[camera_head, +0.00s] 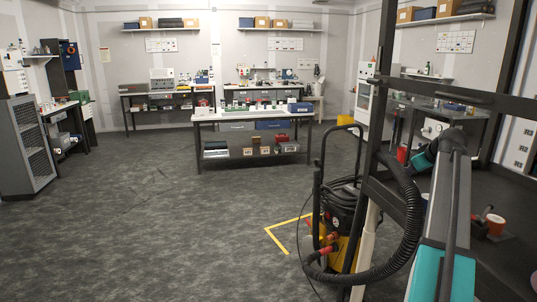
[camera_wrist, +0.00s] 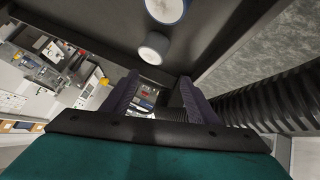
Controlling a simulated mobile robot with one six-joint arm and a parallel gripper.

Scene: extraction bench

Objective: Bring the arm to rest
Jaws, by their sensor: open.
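My gripper (camera_wrist: 158,92) shows in the wrist view with its two dark ribbed fingers apart and nothing between them. My arm (camera_head: 440,230) shows at the right of the head view, a grey link with teal parts. It reaches over the dark bench (camera_head: 515,255) and bends at a black joint. A teal wrist part (camera_head: 425,157) points down and left from that joint. The fingers cannot be made out in the head view; the hose and frame are close in front of that area.
A ribbed black hose (camera_head: 408,230) arches beside my arm and also runs along the right of the wrist view (camera_wrist: 270,108). A yellow-black vacuum (camera_head: 343,210) stands by a dark frame post (camera_head: 382,85). A white-topped table (camera_head: 250,114) stands mid-room. The grey floor at left is clear.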

